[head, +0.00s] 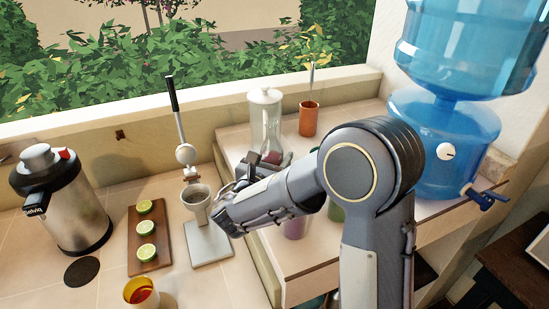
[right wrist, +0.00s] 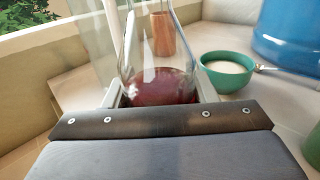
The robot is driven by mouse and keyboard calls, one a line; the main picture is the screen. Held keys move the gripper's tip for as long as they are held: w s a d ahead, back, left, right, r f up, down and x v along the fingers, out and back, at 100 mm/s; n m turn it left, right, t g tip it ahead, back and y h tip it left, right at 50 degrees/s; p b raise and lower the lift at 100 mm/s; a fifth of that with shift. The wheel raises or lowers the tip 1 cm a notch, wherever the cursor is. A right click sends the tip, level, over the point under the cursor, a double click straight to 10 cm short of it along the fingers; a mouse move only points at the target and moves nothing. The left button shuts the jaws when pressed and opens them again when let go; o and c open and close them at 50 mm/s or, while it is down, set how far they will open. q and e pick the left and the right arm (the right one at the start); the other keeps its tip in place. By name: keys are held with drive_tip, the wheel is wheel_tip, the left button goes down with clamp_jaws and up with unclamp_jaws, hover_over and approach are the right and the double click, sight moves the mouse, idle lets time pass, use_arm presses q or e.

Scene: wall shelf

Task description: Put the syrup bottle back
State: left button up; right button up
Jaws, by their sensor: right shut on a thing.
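The syrup bottle (right wrist: 160,80) is clear glass with dark red liquid in its lower part. In the right wrist view it is upright between the fingers of my right gripper (right wrist: 160,92), which is shut on it. In the head view my right gripper (head: 262,165) is at the left part of the raised shelf, in front of a tall lidded glass jar. My left gripper is not in view.
The raised shelf (head: 305,272) also bears the glass jar (head: 265,112), an orange cup (head: 309,120) and a green bowl (right wrist: 228,72). A blue water dispenser (head: 440,130) stands right. A citrus press (head: 207,238), lime board (head: 147,262) and steel pot (head: 75,210) stand left.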

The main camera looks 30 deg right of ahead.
drive_tip(key=shift+f, duration=0.3)
drive_tip(key=shift+f, duration=0.2)
drive_tip(key=o, duration=1.3)
drive_tip(key=shift+s, duration=0.1)
drive_tip(key=shift+r, duration=0.25)
drive_tip(key=shift+s+a+f, duration=0.1)
drive_tip(key=shift+s+a, duration=0.05)
drive_tip(key=shift+a, duration=0.15)
drive_tip(key=b+v, duration=0.2)
drive_tip(key=v, duration=0.9)
drive_tip(key=shift+s+a, duration=0.1)
drive_tip(key=shift+s, duration=0.1)
